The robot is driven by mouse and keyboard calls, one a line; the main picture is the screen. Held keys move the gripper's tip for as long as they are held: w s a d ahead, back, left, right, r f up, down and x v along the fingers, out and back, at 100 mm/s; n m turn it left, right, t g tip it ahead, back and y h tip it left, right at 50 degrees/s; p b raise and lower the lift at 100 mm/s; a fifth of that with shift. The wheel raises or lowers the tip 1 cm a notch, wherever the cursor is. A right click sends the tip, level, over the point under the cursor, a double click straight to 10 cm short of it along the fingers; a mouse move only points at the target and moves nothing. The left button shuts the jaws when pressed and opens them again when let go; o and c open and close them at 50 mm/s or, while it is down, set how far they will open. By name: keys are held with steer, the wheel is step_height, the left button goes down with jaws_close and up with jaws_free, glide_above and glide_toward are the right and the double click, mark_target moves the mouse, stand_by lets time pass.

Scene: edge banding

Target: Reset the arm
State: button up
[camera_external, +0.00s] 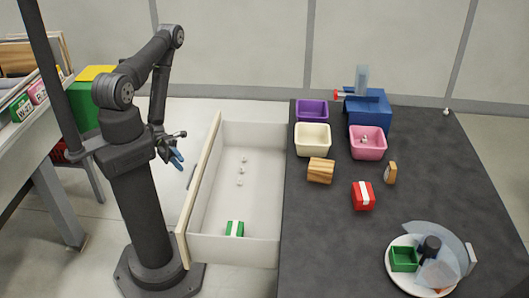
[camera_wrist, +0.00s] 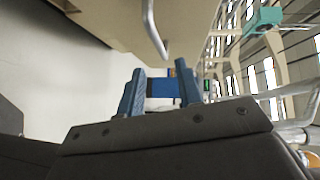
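My gripper (camera_external: 176,159) hangs beside my column, left of the pulled-out drawer (camera_external: 260,200), with its blue fingers angled downward. In the wrist view the two blue fingers of my gripper (camera_wrist: 160,72) stand apart, and I see nothing held between them. A blue patch shows behind the gap, and I cannot tell how far away it is. My arm is bent, with its elbow raised above the column.
The drawer holds a green box with a white stripe (camera_external: 235,229) and several small pale pieces. The dark table (camera_external: 430,175) carries purple (camera_external: 311,109), cream (camera_external: 312,140) and pink bins (camera_external: 367,143), a red box (camera_external: 363,196) and a plate (camera_external: 397,280). A shelf stands left.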

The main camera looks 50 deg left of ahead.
steer(key=a+r, duration=0.1)
steer(key=a, duration=0.6)
glide_toward(189, 176)
steer(key=shift+s+d+f, duration=0.1)
steer(key=shift+d+f, duration=0.25)
steer(key=shift+d, duration=1.3)
steer(key=shift+d+f, duration=0.3)
steer(key=shift+d, duration=1.4)
steer(key=shift+s+d+f, duration=0.1)
steer(key=shift+d+f, duration=0.25)
steer(key=shift+d, duration=1.3)
steer(key=shift+w+d, duration=0.3)
steer(key=shift+s+a, duration=0.1)
steer(key=shift+a, duration=0.15)
steer(key=a+r, duration=0.1)
steer(key=a, duration=0.5)
steer(key=shift+a, duration=0.2)
